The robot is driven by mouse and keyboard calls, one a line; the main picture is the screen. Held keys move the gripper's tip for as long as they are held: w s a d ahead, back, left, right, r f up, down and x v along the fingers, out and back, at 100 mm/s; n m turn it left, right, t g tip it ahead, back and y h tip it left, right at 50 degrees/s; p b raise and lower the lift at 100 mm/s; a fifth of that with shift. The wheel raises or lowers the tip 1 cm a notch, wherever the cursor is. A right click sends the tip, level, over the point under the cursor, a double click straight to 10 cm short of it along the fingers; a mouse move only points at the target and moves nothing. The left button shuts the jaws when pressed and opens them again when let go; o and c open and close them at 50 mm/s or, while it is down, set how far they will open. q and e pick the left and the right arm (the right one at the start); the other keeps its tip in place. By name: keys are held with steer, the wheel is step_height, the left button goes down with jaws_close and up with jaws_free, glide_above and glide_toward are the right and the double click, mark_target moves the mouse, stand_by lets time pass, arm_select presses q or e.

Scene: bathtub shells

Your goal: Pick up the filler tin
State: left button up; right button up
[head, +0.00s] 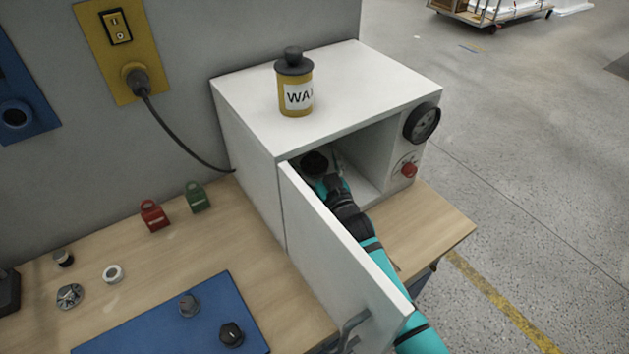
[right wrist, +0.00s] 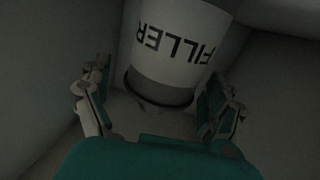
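The filler tin (right wrist: 165,40) is inside the white cabinet, pale with a dark band and the word FILLER upside down in the right wrist view. A dark round top, seemingly this tin's (head: 314,162), shows through the cabinet opening in the head view. My right gripper (right wrist: 155,105) is open, its fingers to either side of the tin's dark end. I cannot tell whether they touch it. In the head view my right gripper (head: 328,178) is inside the cabinet, partly hidden by the door. My left gripper is not in view.
The cabinet (head: 245,120) has its door (head: 335,250) swung open beside my right arm. A yellow wax tin (head: 295,85) stands on top.

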steer(key=c, duration=1.6)
steer(key=shift+c, duration=0.8)
steer(key=shift+r, duration=0.1)
